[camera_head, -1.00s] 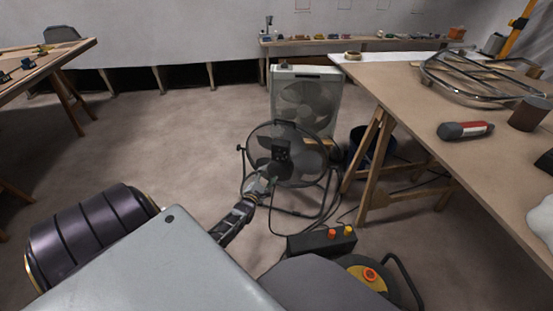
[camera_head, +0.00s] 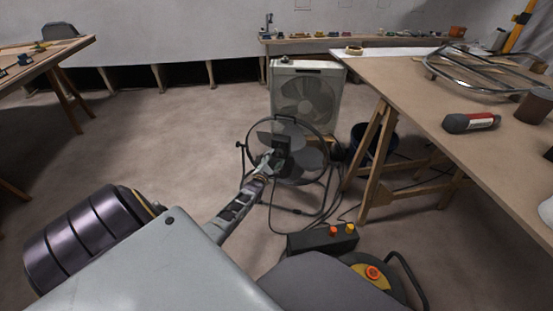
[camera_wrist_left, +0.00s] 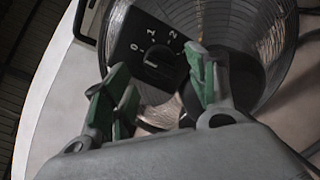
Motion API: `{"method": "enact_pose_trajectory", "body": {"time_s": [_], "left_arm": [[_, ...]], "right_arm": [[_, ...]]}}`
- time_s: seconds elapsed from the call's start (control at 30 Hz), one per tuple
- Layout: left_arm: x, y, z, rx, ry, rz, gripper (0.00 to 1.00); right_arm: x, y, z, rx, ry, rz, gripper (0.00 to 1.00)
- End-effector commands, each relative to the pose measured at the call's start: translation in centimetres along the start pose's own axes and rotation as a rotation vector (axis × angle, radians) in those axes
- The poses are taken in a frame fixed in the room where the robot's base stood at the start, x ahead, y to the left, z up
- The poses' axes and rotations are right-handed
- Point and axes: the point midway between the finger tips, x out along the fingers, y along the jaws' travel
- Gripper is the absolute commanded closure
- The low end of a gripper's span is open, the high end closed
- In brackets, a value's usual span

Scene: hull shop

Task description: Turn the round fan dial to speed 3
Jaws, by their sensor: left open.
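The round floor fan (camera_head: 318,172) stands on its tubular stand in the middle of the head view. Its dark control box (camera_head: 281,143) faces me. In the left wrist view the box is a black plate (camera_wrist_left: 133,36) with white marks 0, 1 and 2; no 3 can be made out. The dial (camera_wrist_left: 157,62) is dark and hard to tell from the plate, so its setting is unclear. My left gripper (camera_head: 270,161) is at the front of the fan. In the wrist view its green-padded fingers (camera_wrist_left: 160,88) are apart, just short of the dial, with nothing between them. My right gripper is not in view.
A pale box fan (camera_head: 329,98) stands behind the round fan. A trestle workbench (camera_head: 440,95) is on the right, its leg close to the fan. A black box with orange and yellow buttons (camera_head: 322,241) and cables lie in front. Open floor (camera_head: 175,130) spreads left.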

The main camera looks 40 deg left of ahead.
Motion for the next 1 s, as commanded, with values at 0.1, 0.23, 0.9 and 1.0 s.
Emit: {"method": "enact_pose_trajectory", "body": {"time_s": [0.1,0.23,0.9,1.0], "left_arm": [[1.0,-0.1,-0.1,0.000,-0.001,0.001,0.42],[1.9,-0.1,0.0,-0.001,-0.001,0.000,0.42],[2.9,0.0,0.0,0.000,0.000,0.000,0.53],[2.9,0.0,0.0,-0.001,0.000,0.000,0.66]], "right_arm": [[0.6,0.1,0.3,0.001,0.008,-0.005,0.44],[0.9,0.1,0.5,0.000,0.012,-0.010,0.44],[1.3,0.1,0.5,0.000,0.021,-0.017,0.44],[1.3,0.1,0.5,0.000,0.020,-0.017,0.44]]}}
